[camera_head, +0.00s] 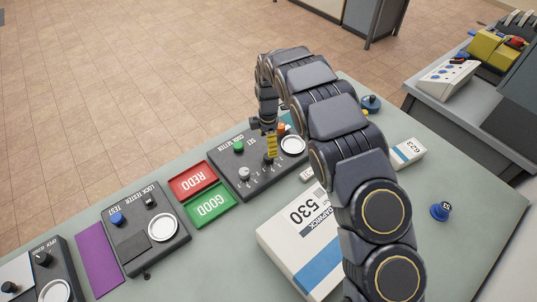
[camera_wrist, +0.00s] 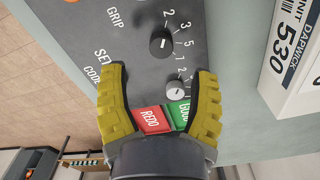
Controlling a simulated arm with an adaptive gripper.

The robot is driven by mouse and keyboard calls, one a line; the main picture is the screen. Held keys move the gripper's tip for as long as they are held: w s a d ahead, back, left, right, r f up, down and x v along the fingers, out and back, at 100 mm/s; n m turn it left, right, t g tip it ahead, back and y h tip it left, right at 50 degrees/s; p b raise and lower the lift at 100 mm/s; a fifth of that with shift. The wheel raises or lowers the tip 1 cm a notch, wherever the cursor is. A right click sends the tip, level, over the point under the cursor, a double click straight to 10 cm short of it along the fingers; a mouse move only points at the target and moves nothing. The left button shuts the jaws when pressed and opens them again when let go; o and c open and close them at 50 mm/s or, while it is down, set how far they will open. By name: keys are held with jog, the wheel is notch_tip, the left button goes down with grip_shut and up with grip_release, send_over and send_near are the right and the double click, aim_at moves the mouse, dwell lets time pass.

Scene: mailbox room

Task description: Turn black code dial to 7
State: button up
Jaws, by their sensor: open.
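The black code dial (camera_wrist: 160,44) is a round knob with a small white mark, set on the dark code-setter panel (camera_wrist: 130,30) with numbers around it. I cannot tell surely which number its mark points to. In the head view, the dial (camera_head: 268,161) sits on the panel (camera_head: 254,184), just below my gripper. My gripper (camera_wrist: 160,78) has two yellow ribbed fingers. It is open and empty, with the dial beyond its fingertips and not between them. In the head view, a yellow finger of my gripper (camera_head: 271,146) shows over the panel's upper part.
A light grey knob (camera_wrist: 175,91) sits beside the black dial. The panel also has a green button (camera_head: 238,146) and a white round disc (camera_head: 293,145). The red REDO tray (camera_head: 193,181) and green GOOD tray (camera_head: 210,205) adjoin it. A white parcel box (camera_head: 290,240) stands in front.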

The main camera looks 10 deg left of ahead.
notch_tip(320, 180, down, 6)
jog(key=shift+s+d, duration=0.1)
jog(key=shift+c, duration=0.4)
grip_shut()
